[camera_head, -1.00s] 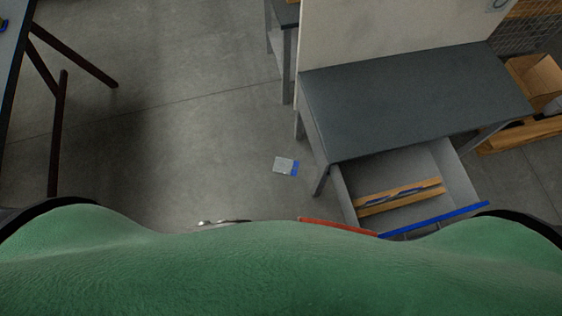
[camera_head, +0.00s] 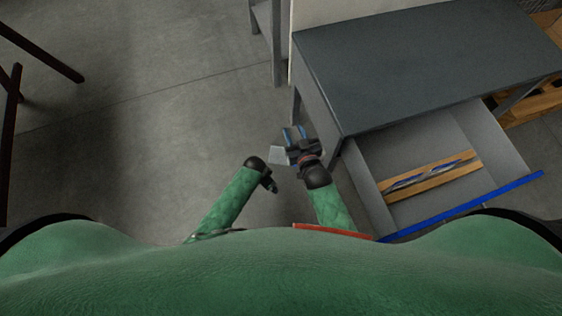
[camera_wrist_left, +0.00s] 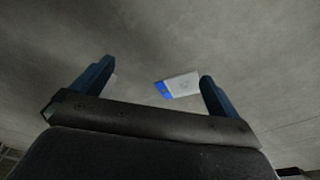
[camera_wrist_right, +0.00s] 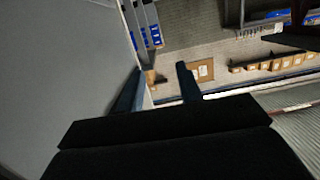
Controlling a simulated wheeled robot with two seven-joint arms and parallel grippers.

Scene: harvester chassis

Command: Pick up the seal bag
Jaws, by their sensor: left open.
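The seal bag (camera_head: 280,155) is a small flat white packet lying on the grey floor, left of the open drawer. In the left wrist view the seal bag (camera_wrist_left: 182,84) shows its blue edge, seen between the fingers with floor around it. My left gripper (camera_wrist_left: 157,72) is open and empty. In the head view it is a dark shape below the bag, its fingers hard to make out. My right gripper (camera_head: 296,132) overlaps the bag's right side in the head view and hides its blue edge. In the right wrist view my right gripper (camera_wrist_right: 160,68) is open, nothing between its fingers.
A dark-topped table (camera_head: 420,65) stands at the right. Its grey drawer (camera_head: 450,135) is pulled out, with a blue front edge and wooden strips (camera_head: 432,178) inside. Dark table legs (camera_head: 40,55) stand at the far left. The floor between is clear.

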